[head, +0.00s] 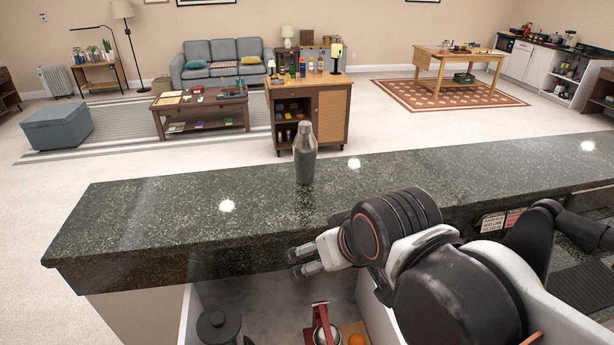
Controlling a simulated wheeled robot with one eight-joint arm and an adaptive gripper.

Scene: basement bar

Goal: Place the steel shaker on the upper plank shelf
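The steel shaker (305,156) stands upright on the dark speckled stone bar top (150,215), near its far edge. My gripper (296,262) is low in front of the bar top's near edge, with its fingers pointing left. The two fingertips look apart, with nothing seen between them. It is nearer to me than the shaker and does not touch it. I cannot identify an upper plank shelf in this view.
Below the bar top, a dark lidded vessel (219,327), a red tool (321,325) and an orange fruit (356,340) sit at the bottom. A wooden cabinet (330,115) with bottles stands beyond the bar. The bar top's left part is clear.

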